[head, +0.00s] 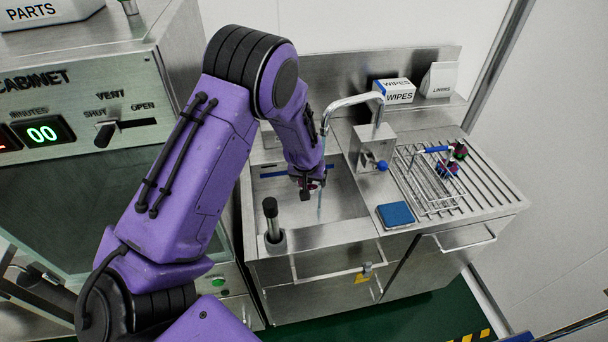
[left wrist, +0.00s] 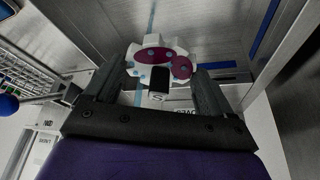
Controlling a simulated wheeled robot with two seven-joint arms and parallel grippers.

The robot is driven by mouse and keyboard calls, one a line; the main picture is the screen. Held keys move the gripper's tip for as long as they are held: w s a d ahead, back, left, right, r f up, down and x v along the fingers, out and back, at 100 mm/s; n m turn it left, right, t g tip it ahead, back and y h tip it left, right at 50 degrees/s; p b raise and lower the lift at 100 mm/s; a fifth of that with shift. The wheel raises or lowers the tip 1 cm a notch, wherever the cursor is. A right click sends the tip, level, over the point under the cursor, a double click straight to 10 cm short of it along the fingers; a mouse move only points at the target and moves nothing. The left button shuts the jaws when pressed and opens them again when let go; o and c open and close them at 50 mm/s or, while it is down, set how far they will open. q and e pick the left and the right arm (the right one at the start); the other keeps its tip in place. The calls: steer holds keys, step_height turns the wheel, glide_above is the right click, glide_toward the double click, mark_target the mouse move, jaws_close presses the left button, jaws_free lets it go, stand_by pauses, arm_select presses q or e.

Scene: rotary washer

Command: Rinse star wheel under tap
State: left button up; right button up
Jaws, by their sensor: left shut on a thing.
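The star wheel (left wrist: 160,62) is white with large magenta stains and several pale blue drops in the left wrist view. My left gripper (left wrist: 157,88) is shut on it, with a dark finger on each side. In the head view my left gripper (head: 308,190) is low in the sink basin (head: 345,205), and the wheel is mostly hidden there. The metal tap (head: 352,101) arches over the basin. A thin pale blue water stream (head: 321,205) falls beside the gripper. I cannot tell whether it strikes the wheel. My right gripper is out of view.
A blue-knobbed tap box (head: 372,150) stands right of the basin. Beyond it, a wire rack (head: 428,185) and dark red and blue parts (head: 447,168) sit on the ribbed drainboard. A blue sponge (head: 396,214) and a black-handled tool (head: 271,212) are at the sink's front.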

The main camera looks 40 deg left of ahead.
arm_select(q)
steer(key=w+f+b, duration=0.3)
steer(key=b, duration=0.1)
steer(key=shift+w+a, duration=0.35)
steer(key=shift+w, duration=0.05)
steer(key=shift+w+a+f+b, duration=0.1)
steer(key=shift+w+f+b, duration=0.1)
steer(key=shift+w, duration=0.2)
steer(key=shift+w+f+b, duration=0.1)
steer(key=shift+w+b, duration=0.1)
steer(key=shift+w, duration=0.2)
steer(key=shift+r, duration=0.15)
